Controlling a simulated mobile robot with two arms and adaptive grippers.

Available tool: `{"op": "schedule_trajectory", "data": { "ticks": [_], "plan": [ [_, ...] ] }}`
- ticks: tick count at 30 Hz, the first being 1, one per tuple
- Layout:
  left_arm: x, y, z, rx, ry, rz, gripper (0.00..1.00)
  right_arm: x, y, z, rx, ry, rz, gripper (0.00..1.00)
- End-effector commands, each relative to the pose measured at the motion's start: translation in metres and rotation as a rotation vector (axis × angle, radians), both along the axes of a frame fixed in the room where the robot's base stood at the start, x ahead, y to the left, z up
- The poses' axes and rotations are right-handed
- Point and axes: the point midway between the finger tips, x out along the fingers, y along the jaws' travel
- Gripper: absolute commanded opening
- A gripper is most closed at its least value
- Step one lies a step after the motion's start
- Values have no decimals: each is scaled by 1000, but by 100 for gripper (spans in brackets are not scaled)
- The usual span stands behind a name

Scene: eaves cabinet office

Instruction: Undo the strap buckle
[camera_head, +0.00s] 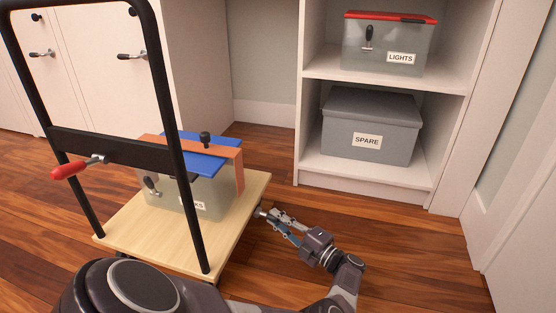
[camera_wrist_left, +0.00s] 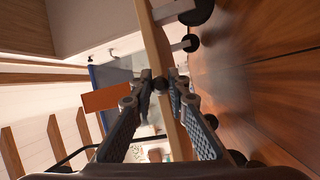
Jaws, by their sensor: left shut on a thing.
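A grey box (camera_head: 181,199) with a blue lid (camera_head: 214,163) stands on the cart's wooden deck (camera_head: 140,240). An orange strap (camera_head: 222,151) runs over the lid and down the box's right side. A black knob (camera_head: 205,138) stands up on top of the strap. My left gripper (camera_head: 268,214) is low at the deck's right edge, shut on a small dark knob there. The left wrist view shows this dark knob (camera_wrist_left: 163,84) between the fingertips, with the orange strap (camera_wrist_left: 107,97) beyond. The gripper is apart from the strap's top. My right gripper is not in view.
The cart's black handle frame (camera_head: 120,150) rises in front of the box, with a red-handled lever (camera_head: 70,172) on its crossbar. A shelf unit (camera_head: 314,172) holds a SPARE box (camera_head: 370,128) and a red-lidded LIGHTS box (camera_head: 386,45). The floor right of the cart is clear.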

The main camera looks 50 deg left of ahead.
Motion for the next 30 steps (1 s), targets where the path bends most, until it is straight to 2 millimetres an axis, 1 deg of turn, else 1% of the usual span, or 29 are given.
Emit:
{"op": "schedule_trajectory", "data": {
  "ticks": [12,13,18,26,30],
  "plan": [
    [-2,1,-1,5,6,4,0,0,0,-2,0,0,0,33],
    [-2,2,-1,5,6,4,16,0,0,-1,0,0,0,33],
    [-2,1,-1,6,5,4,33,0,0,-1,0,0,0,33],
    [-1,0,0,5,4,2,33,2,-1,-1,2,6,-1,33],
    [1,-9,-2,4,4,0,33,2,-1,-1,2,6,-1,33]
  ]
}}
